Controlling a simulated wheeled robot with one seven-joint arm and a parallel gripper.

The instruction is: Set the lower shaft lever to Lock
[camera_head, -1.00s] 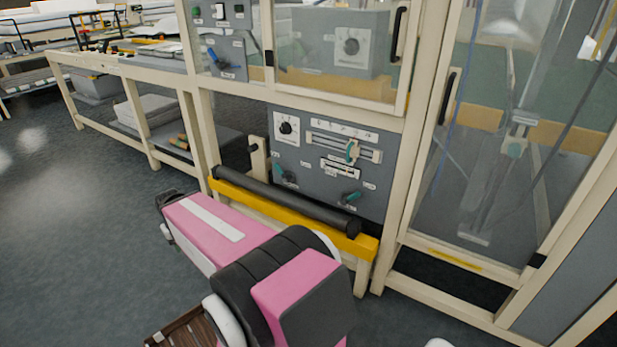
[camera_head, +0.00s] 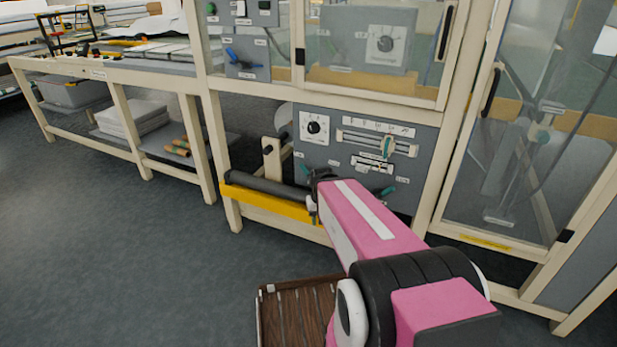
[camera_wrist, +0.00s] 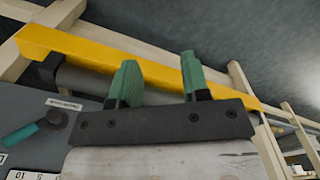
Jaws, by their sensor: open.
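The lower grey panel (camera_head: 345,140) carries a dial, sliders and two teal levers. The left teal lever (camera_head: 303,171) is partly covered by my gripper's end in the head view; the right teal lever (camera_head: 385,191) shows just above my pink arm. I cannot read which one is the lower shaft lever. A teal lever (camera_wrist: 20,134) with a small label beside it shows at the left of the wrist view. My gripper (camera_wrist: 160,62) is open, its green fingers apart and empty over the dark roller. It is apart from the lever.
The dark roller (camera_head: 270,187) and the yellow bar (camera_head: 265,204) run along the front below the panel. They also cross the wrist view, the yellow bar (camera_wrist: 100,52) beyond my fingers. A wooden slatted thing (camera_head: 300,310) stands on the floor. Open floor lies at left.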

